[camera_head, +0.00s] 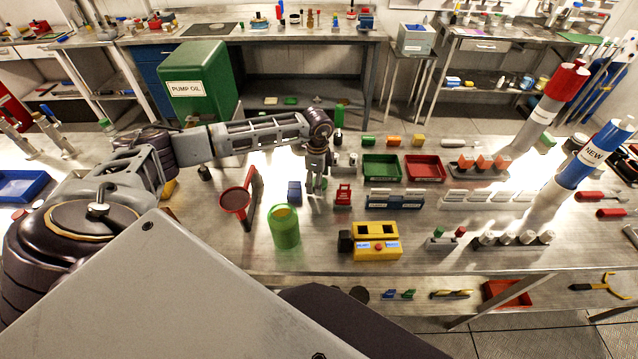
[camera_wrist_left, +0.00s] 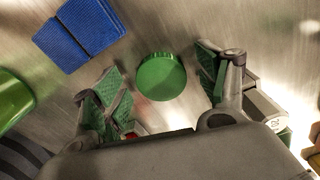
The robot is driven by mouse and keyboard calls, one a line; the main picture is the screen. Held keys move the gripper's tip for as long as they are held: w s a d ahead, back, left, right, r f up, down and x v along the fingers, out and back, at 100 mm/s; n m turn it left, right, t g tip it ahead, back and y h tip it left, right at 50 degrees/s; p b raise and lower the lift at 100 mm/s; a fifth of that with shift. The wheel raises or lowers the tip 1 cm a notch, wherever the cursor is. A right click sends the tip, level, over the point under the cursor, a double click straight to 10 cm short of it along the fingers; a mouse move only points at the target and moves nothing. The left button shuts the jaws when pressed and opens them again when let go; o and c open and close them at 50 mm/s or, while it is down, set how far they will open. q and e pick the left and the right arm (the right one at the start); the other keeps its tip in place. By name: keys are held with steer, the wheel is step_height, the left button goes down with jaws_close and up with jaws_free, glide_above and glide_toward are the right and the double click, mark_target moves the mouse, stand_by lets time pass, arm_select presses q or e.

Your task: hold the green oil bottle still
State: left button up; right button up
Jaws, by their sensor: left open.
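My left gripper (camera_head: 317,185) points down over the middle of the bench in the head view. In the left wrist view its green-padded fingers (camera_wrist_left: 166,88) are open, one to each side of a round green top (camera_wrist_left: 161,76), apparently the green oil bottle seen from above. Clear gaps show between this top and both fingers. In the head view the bottle is hidden by the gripper or too small to tell. My right gripper is not in view.
A translucent green cup (camera_head: 285,227) and a blue block (camera_head: 295,192) stand left of the gripper. A red item (camera_head: 343,196) stands close right, and a yellow box (camera_head: 377,243) sits in front. Green (camera_head: 382,166) and red trays (camera_head: 425,167) lie behind right.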

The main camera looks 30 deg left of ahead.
arm_select(q)
steer(key=c, duration=0.7)
steer(key=shift+c, duration=0.2)
step_height(320, 180, up, 10)
steer(key=b, duration=0.1)
stand_by(0.6)
